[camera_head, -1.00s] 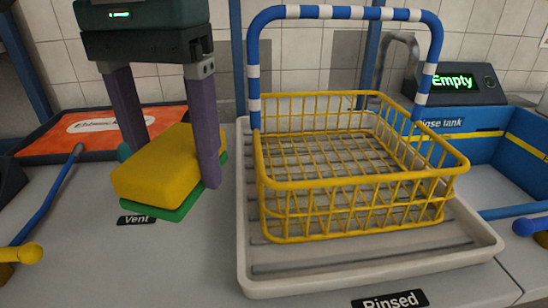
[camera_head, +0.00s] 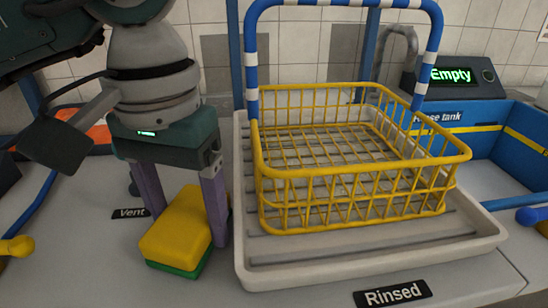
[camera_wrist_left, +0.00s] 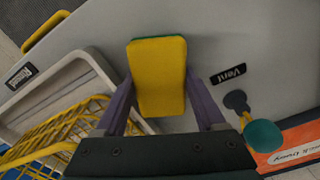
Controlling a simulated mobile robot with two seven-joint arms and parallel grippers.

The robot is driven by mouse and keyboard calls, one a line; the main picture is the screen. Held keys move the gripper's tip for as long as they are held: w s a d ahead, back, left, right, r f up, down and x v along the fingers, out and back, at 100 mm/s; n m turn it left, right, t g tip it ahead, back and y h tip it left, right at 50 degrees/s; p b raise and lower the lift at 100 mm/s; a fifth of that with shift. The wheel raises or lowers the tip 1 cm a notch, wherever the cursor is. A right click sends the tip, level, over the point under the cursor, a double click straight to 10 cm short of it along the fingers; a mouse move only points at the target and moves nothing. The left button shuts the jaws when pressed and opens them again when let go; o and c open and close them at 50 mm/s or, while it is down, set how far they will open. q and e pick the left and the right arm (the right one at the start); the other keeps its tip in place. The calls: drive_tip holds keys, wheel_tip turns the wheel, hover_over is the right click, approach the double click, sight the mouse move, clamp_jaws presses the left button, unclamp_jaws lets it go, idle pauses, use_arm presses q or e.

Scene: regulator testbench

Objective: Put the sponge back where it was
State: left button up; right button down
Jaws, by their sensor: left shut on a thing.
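The sponge (camera_head: 182,226), yellow on top with a green layer beneath, is held between the two purple fingers of my left gripper (camera_head: 187,218). It is low over the grey counter, just left of the white tray; I cannot tell if its green underside touches the counter. In the left wrist view the sponge (camera_wrist_left: 157,75) lies between the fingers, its long side pointing away from the palm. My right gripper is not in view.
The yellow wire basket (camera_head: 360,205) with a blue-and-white handle stands in the white tray (camera_head: 375,268), behind a "Rinsed" label (camera_head: 394,293). A "Vent" label (camera_head: 130,213) is left of the sponge. The blue rinse tank (camera_head: 490,125) is at right. Bare counter lies in front.

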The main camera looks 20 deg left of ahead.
sight(187, 214)
use_arm(q)
drive_tip(key=o, duration=0.9)
drive_tip(key=shift+r+p, duration=0.3)
drive_tip(key=shift+p, duration=0.1)
wheel_tip(187, 214, up, 12)
drive_tip(key=shift+f+p, duration=0.15)
drive_tip(key=shift+p, duration=0.3)
